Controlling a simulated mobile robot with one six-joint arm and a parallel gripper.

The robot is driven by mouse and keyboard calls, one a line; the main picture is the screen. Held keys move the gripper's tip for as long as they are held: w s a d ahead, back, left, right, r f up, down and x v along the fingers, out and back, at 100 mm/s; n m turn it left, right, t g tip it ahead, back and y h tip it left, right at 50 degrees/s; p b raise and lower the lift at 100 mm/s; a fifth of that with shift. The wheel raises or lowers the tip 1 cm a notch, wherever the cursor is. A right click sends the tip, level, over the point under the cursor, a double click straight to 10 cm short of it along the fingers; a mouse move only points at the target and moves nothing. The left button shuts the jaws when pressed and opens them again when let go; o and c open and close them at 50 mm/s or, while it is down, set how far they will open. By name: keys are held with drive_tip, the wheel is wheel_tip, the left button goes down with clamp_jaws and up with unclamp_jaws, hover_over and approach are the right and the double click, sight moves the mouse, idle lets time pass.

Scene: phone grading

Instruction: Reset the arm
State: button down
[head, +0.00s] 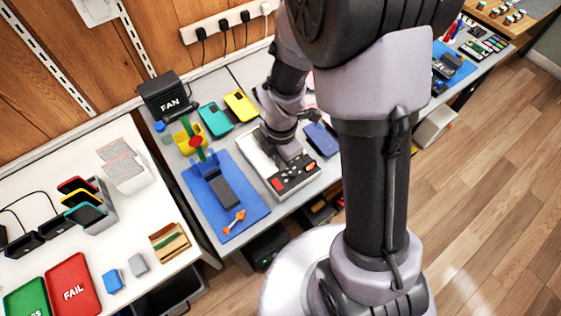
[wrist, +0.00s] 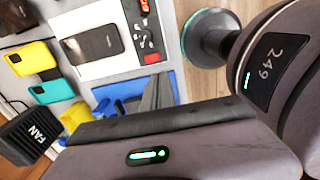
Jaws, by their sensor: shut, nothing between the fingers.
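My arm rises in the middle of the head view and bends over the workbench. My gripper (head: 291,158) points down above the white test station with a red-buttoned panel (head: 296,186). In the wrist view the dark fingers (wrist: 157,90) are together with nothing between them. That view shows the white station (wrist: 115,68) with a black phone (wrist: 92,45) lying on it, apart from the fingers. The arm hides part of the station in the head view.
A blue mat (head: 254,207) holds a blue stand with a dark slab and an orange tool (head: 234,221). A fan (head: 165,97), teal phone (head: 214,120), yellow phone (head: 240,105) and blue phone (head: 322,139) are near. Green and red FAIL (head: 73,288) trays lie front left.

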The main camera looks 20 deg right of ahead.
idle(0.3)
drive_tip(key=s+a+r+m+t+y+b, duration=0.1)
drive_tip(key=s+r+m+t+b, duration=0.2)
drive_tip(key=m, duration=1)
drive_tip(key=s+a+r+m+t+y+b, duration=0.1)
drive_tip(key=s+r+m+b, duration=0.3)
drive_tip(key=s+r+m, duration=0.4)
wheel_tip(320, 180, up, 6)
drive_tip(key=m+t, duration=0.1)
drive_tip(key=m, duration=0.4)
drive_tip(key=shift+s+a+r+t, duration=0.2)
drive_tip(key=shift+a+r+t, duration=0.05)
drive_tip(key=shift+t, duration=0.15)
